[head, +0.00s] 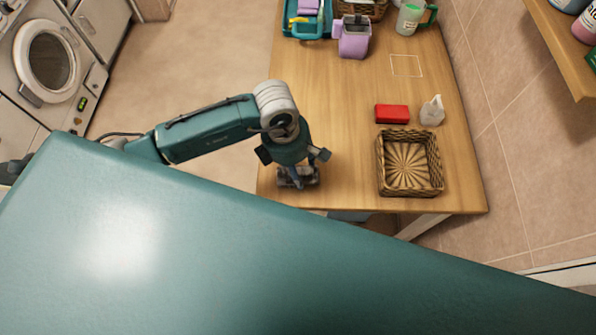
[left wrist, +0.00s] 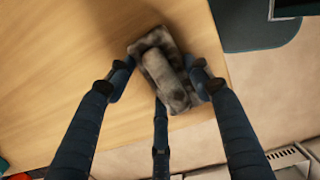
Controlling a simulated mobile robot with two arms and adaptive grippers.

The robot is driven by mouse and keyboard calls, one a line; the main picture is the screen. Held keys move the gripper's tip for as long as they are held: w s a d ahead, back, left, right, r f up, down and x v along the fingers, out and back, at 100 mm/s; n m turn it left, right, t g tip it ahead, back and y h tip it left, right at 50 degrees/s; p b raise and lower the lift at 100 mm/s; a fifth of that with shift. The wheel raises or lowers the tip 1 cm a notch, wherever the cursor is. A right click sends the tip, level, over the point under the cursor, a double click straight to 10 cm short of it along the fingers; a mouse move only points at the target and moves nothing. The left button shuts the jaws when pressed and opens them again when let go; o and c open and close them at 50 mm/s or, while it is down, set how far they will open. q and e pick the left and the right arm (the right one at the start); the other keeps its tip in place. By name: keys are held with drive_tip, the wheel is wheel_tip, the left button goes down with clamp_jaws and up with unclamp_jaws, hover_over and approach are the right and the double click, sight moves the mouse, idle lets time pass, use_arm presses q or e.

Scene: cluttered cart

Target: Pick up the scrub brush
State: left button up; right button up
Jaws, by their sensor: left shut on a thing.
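The scrub brush (head: 311,176) is a dark grey, mottled block with a raised grip along its top. It is at the near left edge of the wooden table, under my left gripper (head: 297,180). In the left wrist view the scrub brush (left wrist: 158,62) lies between the dark blue fingers of my left gripper (left wrist: 163,84), which are shut on it. I cannot tell whether it touches the table top. My right gripper is not in view.
On the wooden table (head: 340,130) are an empty wicker basket (head: 381,165), a red block (head: 391,114) and a small white bottle (head: 432,111). A lilac container (head: 353,46) and a teal tray (head: 289,30) stand at the far end. The table's middle is clear.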

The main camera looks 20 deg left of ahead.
use_arm(q)
drive_tip(key=shift+r, duration=0.5)
wheel_tip(320, 180, up, 19)
drive_tip(key=b, duration=0.2)
drive_tip(key=shift+b, duration=0.35)
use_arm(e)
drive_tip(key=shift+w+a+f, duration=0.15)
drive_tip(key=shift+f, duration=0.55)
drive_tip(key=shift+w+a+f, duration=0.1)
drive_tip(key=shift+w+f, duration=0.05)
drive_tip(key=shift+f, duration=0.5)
